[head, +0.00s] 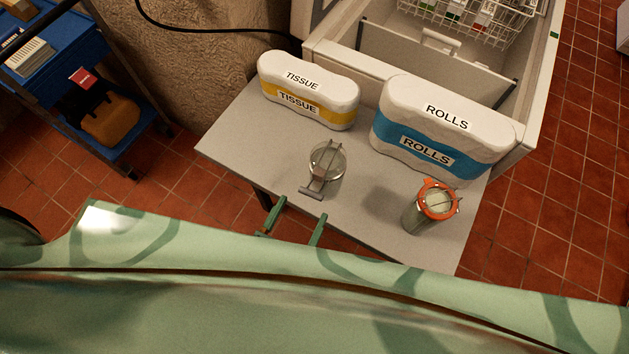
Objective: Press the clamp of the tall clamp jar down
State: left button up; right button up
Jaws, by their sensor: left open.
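A clear glass jar with a grey metal clamp (325,165) stands near the middle of the grey table (240,140). Its clamp lever (312,190) sticks out towards the front edge, apart from the jar's side. A second glass jar with an orange-red ring around its lid (430,208) stands to the right; seen from above, their heights are hard to compare. My left gripper (303,207) shows as two green fingers, spread apart and empty, at the table's front edge just short of the lever. It appears to touch neither jar. My right gripper is not in view.
A tissue pack (308,90) and a rolls pack (441,130) stand along the back of the table. Behind them is an open white drawer unit (375,72) with a wire rack. A blue cart (60,60) stands at the far left. The table's left part is clear.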

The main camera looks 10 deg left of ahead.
pick_arm(q)
jog(key=b+x, duration=0.1)
jog(key=x, duration=0.6)
jog(key=shift+w, duration=0.35)
jog(key=shift+c, duration=0.4)
jog(key=shift+f, duration=0.1)
jog(key=c, duration=0.9)
